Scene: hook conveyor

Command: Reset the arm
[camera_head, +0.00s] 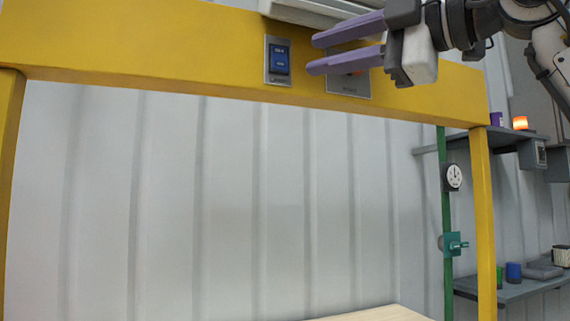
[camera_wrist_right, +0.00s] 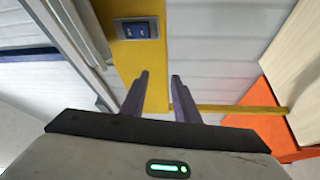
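My right gripper (camera_head: 318,54) comes in from the upper right of the head view, in front of the yellow beam. Its two purple fingers are apart with nothing between them. It also shows in the right wrist view (camera_wrist_right: 162,76), open and empty. A blue rocker switch (camera_head: 279,60) on a grey plate sits on the beam just left of the fingertips. The switch also shows in the right wrist view (camera_wrist_right: 137,30), ahead of the fingers. A second grey plate (camera_head: 345,86) is partly hidden behind the fingers. My left gripper is in neither view.
The yellow beam (camera_head: 150,50) spans two yellow posts. A green pole (camera_head: 446,220) with a round gauge (camera_head: 453,177) stands by the right post. Shelves (camera_head: 520,290) hold small items at the right. An orange surface (camera_wrist_right: 262,100) lies right in the wrist view.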

